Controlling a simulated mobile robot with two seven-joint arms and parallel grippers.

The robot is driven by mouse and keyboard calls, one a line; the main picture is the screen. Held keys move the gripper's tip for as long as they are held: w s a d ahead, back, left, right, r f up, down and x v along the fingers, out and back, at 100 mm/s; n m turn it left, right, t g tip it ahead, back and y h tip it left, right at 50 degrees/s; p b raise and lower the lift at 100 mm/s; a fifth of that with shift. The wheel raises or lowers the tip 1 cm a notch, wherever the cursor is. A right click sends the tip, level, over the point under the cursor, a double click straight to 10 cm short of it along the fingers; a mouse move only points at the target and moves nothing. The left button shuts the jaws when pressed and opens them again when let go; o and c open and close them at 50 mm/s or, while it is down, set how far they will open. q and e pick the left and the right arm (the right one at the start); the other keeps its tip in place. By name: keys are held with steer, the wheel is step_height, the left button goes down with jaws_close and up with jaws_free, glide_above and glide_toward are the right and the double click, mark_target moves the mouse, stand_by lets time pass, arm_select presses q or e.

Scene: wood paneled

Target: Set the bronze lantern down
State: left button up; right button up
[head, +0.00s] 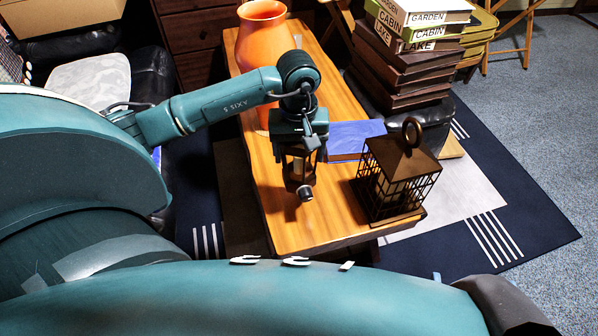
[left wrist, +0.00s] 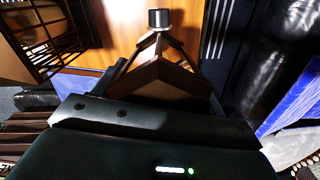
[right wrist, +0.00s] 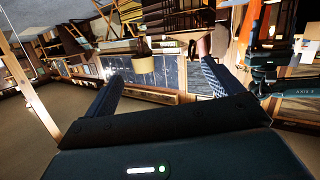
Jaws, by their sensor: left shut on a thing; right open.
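My left gripper (head: 299,143) points down over the wooden table and is shut on a small dark bronze lantern (head: 296,170) with a pale candle-like part inside. A dark knob with a silver end shows at the lantern's lower end. In the left wrist view the brown lantern (left wrist: 160,75) lies between the fingers, with the knob beyond it. I cannot tell whether it touches the table (head: 275,215). My right gripper (right wrist: 162,75) is open and empty in the right wrist view, away from the table; it is outside the head view.
A larger brown cage lantern (head: 398,178) with a ring on top stands on the table's right side. A blue book (head: 352,139) lies behind it. An orange vase (head: 262,38) stands at the far end. Stacked books and boxes (head: 405,68) rise at back right.

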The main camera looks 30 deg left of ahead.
arm_select(q)
step_height(320, 180, down, 7)
steer(key=shift+f+b, duration=0.1)
steer(key=shift+b, duration=0.65)
steer(key=shift+f, duration=0.15)
arm_select(e)
steer(key=shift+w+a+r+n+t+y, duration=0.15)
steer(key=shift+a+n+t+y, duration=0.15)
steer(key=shift+t, duration=0.3)
arm_select(q)
steer(key=shift+f, duration=0.15)
steer(key=o, duration=1.4)
